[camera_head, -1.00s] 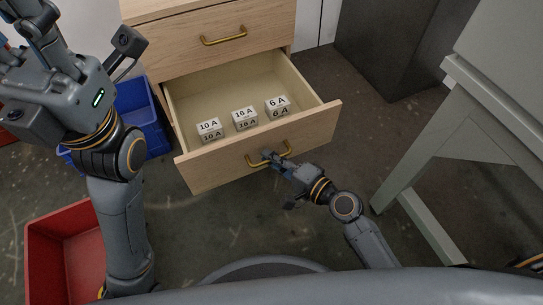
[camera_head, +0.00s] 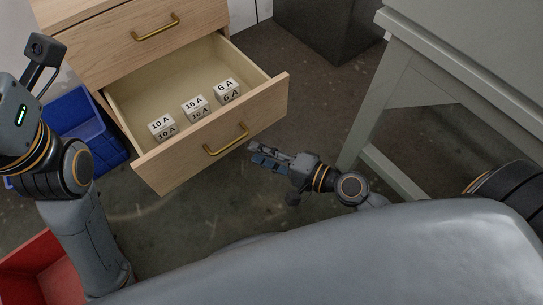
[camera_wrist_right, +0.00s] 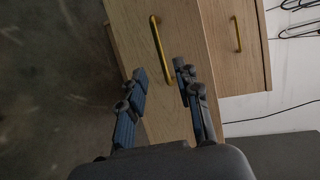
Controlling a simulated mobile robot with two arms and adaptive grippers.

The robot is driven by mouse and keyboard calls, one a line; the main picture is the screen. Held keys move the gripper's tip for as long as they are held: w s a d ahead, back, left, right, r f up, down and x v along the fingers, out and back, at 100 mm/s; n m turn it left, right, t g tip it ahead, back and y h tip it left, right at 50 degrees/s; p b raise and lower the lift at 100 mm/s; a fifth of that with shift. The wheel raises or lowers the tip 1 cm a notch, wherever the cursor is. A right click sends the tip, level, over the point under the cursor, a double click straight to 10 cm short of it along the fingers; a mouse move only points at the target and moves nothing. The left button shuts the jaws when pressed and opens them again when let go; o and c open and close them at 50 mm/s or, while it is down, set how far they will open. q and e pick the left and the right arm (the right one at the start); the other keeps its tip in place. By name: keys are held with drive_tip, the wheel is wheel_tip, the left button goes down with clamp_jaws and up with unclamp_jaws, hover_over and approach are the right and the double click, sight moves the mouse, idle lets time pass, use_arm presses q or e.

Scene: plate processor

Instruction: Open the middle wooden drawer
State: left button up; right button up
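The wooden drawer (camera_head: 228,139) stands pulled out below a shut drawer (camera_head: 150,38); its brass handle (camera_head: 227,139) is on the front. Inside it are three white blocks, labelled 10 A (camera_head: 161,124), 16 A (camera_head: 196,104) and 6 A (camera_head: 227,88). My right gripper (camera_head: 258,157) is just off the drawer front, to the right of the handle and apart from it. In the right wrist view its two fingers (camera_wrist_right: 159,72) are spread and empty, with the handle (camera_wrist_right: 158,50) beyond them. My left gripper's fingers are outside the head view; only its wrist shows at the left edge.
A blue bin (camera_head: 85,125) stands left of the drawer and a red bin (camera_head: 40,268) at the lower left. A grey table (camera_head: 455,60) with legs stands at the right. A dark cabinet is at the back. Bare floor lies in front of the drawer.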

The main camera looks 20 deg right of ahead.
drive_tip(key=shift+v, duration=1.55)
